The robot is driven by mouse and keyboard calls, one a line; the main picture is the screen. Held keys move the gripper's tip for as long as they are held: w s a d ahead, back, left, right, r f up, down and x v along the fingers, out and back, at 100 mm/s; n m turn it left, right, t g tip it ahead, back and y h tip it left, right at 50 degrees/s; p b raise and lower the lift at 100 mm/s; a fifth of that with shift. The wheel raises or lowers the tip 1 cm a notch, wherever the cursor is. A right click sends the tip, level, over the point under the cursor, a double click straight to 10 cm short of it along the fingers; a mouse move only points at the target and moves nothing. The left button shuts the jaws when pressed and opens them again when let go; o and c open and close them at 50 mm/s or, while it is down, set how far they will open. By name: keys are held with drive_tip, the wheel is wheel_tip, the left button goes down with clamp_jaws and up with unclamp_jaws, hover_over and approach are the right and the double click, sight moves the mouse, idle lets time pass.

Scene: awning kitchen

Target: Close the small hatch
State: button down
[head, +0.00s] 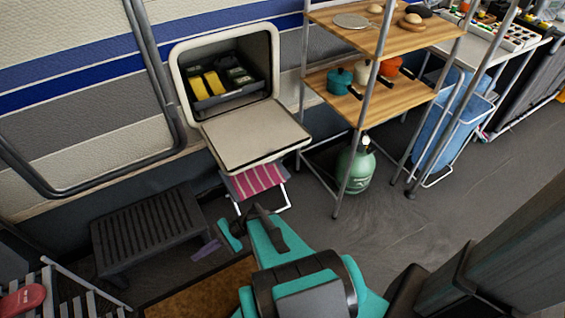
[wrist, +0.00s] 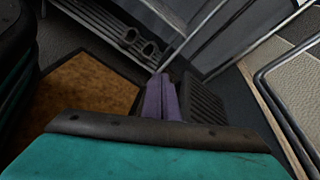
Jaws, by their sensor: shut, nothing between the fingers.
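The small hatch (head: 255,134) in the caravan's side is open. Its pale door hangs outward and down from the lower edge of the framed opening (head: 176,80), lying nearly flat. Inside the opening is a dark crate (head: 228,99) with yellow and dark items. My gripper shows in the wrist view with its purple fingers (wrist: 161,88) together and nothing between them. In the head view my teal arm is below the hatch door, and the gripper is low and to the left, apart from the door. The hatch does not clearly show in the wrist view.
A small striped stool (head: 254,181) stands under the hatch door. A dark slatted step (head: 148,232) is at the left, and a brown mat (head: 205,290) lies in front. A wooden-shelved rack (head: 340,110) and green gas bottle (head: 356,168) stand at the right.

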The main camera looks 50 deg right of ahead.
drive_tip(key=w+d+r+m+t+h+b, duration=0.1)
drive_tip(key=d+m+t+h+b, duration=0.25)
drive_tip(key=d, duration=0.65)
drive_tip(key=w+d+r+m+t+h+b, duration=0.1)
drive_tip(key=d+m+t+h, duration=0.1)
drive_tip(key=d+m+t, duration=0.45)
drive_tip(key=w+d+r+m+t+h+b, duration=0.2)
drive_tip(key=d+t, duration=0.4)
drive_tip(key=d, duration=0.7)
drive_tip(key=s+d+f+m+t+h+b, duration=0.1)
drive_tip(key=s+d+m+t+h+b, duration=0.2)
drive_tip(key=s+d+m+h, duration=0.8)
drive_tip(key=s+d+h+b, duration=0.1)
drive_tip(key=s+d+h, duration=0.4)
drive_tip(key=s+d, duration=0.2)
drive_tip(key=shift+d+f+m, duration=0.15)
drive_tip(key=shift+f+m, duration=0.15)
drive_tip(key=shift+m, duration=0.1)
drive_tip(key=shift+d+r, duration=0.1)
drive_tip(key=s+r+b+x, duration=0.1)
drive_tip(key=r+x, duration=0.1)
drive_tip(key=x, duration=1)
drive_tip(key=shift+s+a+r+b, duration=0.2)
drive_tip(key=shift+a+b, duration=0.15)
drive_tip(key=shift+b, duration=0.05)
